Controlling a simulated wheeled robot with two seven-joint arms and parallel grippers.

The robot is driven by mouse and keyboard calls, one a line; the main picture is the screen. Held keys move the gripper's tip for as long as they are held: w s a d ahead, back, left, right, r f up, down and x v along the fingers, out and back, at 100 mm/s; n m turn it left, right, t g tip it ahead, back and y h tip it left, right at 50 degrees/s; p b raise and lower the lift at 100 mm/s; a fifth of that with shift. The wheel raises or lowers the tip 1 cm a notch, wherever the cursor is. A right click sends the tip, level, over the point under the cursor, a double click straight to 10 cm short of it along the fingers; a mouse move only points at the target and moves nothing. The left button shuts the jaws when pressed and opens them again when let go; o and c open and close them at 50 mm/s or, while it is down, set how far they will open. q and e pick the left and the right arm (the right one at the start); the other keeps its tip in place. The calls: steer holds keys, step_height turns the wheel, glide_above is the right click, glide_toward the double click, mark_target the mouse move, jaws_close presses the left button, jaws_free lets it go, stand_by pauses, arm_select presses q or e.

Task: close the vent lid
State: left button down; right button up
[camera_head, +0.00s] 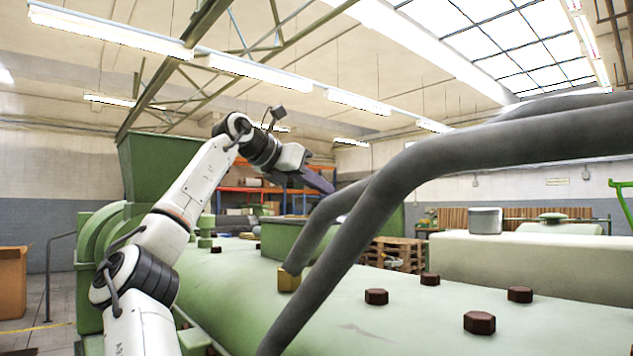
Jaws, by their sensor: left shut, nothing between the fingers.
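My left gripper (318,181) is at the end of my white and black left arm, which comes in from the lower left. It is shut and empty, above a green box-shaped housing (282,238) on the pale green extruder body (228,280). This housing may be the vent. I cannot clearly make out its lid or how far it is open. A dark, flat shape at the gripper's end blends with the fingers. Thick grey pipes partly hide the housing. Contact between gripper and housing cannot be told. My right gripper is not in view.
Thick grey pipes (437,170) curve across the front and right. Brown hex bolts (479,322) and a brass fitting (289,279) stick up from the extruder. A tall green hopper (155,165) stands behind my left arm.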

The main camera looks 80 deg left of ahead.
arm_select(q)
steer(key=v, duration=1)
steer(key=shift+b, duration=0.45)
